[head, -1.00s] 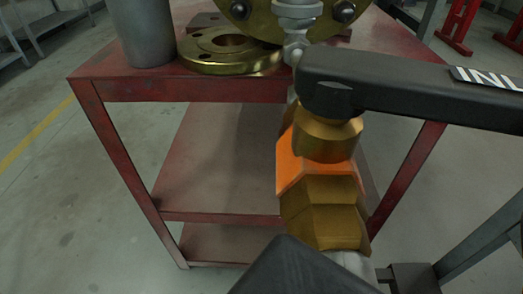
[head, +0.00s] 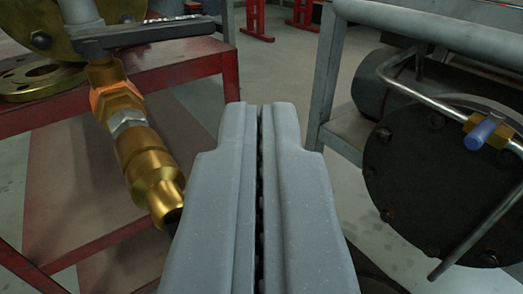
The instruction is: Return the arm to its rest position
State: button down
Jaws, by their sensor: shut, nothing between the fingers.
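My gripper (head: 259,125) fills the lower middle of the head view. Its two grey fingers lie side by side with only a thin dark slit between them, and it is shut with nothing held.
A red table (head: 190,72) stands at left with a brass flange (head: 40,78) on it. At right are a grey frame (head: 325,75) and a large dark round flanged cover (head: 425,185) with a thin pipe and blue-handled valve (head: 487,131). Open floor lies between, with red stands behind.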

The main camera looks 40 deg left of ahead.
jog(key=shift+s+d, duration=0.35)
jog(key=shift+d, duration=0.1)
jog(key=shift+w, duration=0.1)
